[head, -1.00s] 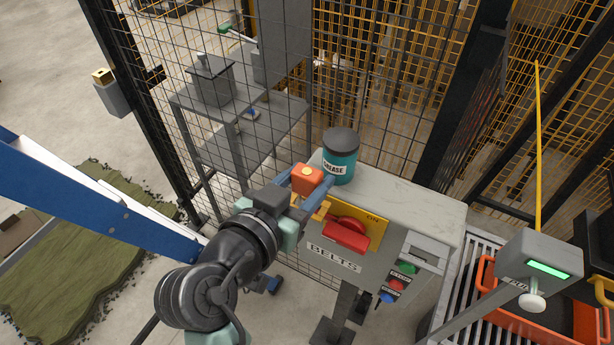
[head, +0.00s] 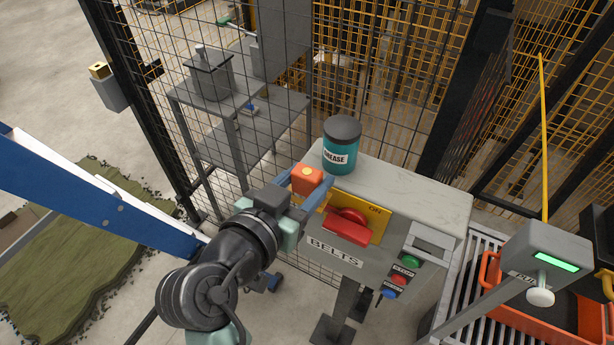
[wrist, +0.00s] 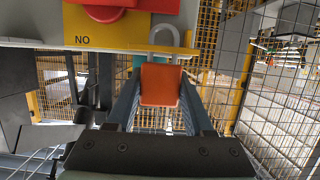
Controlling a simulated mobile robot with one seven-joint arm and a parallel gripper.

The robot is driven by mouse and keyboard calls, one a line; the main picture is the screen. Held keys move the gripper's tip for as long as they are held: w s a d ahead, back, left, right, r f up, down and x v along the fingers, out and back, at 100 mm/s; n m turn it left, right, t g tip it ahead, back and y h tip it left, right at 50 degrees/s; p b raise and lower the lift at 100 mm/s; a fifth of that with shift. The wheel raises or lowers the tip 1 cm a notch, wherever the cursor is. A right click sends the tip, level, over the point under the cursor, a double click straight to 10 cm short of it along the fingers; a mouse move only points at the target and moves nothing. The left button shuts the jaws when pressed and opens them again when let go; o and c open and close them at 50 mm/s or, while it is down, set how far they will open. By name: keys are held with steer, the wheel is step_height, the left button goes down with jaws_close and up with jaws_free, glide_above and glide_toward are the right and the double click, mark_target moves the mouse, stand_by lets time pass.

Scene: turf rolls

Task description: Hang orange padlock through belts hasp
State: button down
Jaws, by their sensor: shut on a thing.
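The orange padlock (head: 307,180) is held between the two blue fingers of my gripper (head: 308,187), left of the BELTS box's yellow plate (head: 372,218). In the wrist view the padlock body (wrist: 160,85) sits between my fingertips (wrist: 160,80), with its grey shackle (wrist: 165,33) pointing up. The yellow hasp tab (wrist: 150,49) sticks out from the plate across the shackle. The top of the shackle shows above the tab; I cannot tell whether it passes through the hole. A red switch handle (head: 347,231) sits on the plate.
The BELTS box (head: 420,196) carries a teal grease can (head: 342,150) close behind the padlock. Push buttons (head: 399,279) are at its lower right. Wire mesh fencing (head: 290,60) stands behind. A grey post box with a green light (head: 555,262) and an orange crate (head: 500,318) are at right.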

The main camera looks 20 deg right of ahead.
steer(key=shift+f+b, duration=0.4)
steer(key=shift+f, duration=0.1)
steer(key=shift+c, duration=1)
jaws_free()
steer(key=shift+a, duration=0.1)
steer(key=b+v, duration=0.2)
steer(key=v, duration=1.1)
steer(key=shift+b, duration=0.35)
steer(key=shift+r, duration=0.1)
